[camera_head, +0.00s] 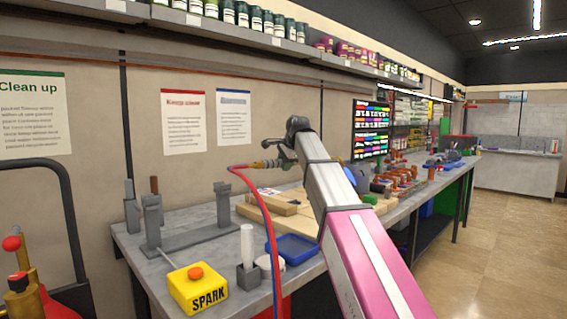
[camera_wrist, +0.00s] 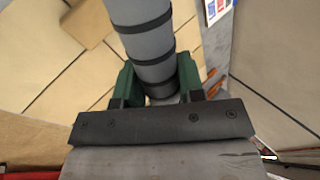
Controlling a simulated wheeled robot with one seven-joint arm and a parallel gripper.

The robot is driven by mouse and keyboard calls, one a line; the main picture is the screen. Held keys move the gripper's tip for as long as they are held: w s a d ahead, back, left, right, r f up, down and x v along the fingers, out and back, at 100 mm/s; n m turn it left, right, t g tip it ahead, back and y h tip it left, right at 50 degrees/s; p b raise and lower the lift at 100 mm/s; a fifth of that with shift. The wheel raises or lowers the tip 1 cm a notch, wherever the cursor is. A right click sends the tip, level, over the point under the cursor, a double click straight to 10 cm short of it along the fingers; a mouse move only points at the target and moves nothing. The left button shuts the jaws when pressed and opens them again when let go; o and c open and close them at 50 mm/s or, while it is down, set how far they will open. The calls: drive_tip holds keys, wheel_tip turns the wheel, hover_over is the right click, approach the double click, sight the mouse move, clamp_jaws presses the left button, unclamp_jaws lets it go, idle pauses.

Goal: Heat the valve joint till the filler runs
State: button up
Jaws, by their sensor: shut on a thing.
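My gripper (camera_wrist: 160,82) has its green fingers shut on a grey cylindrical handle with black bands (camera_wrist: 147,42) in the wrist view. In the head view, a brassy torch fitting (camera_head: 265,163) with a red hose shows at the end of my arm, above the bench; my arm hides most of the gripper and tool. No flame is visible. The valve joint cannot be made out in either view.
A grey stand with upright posts (camera_head: 187,240) is at the bench's left. A white rod (camera_head: 247,243) stands in a dark holder beside a blue tray (camera_head: 296,248). Wooden boards (camera_head: 285,216) lie behind. The red hose (camera_head: 268,215) hangs in front. Cylinders on a cart (camera_head: 22,283) stand lower left.

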drive_tip(key=shift+f, duration=5.1)
idle(2.9)
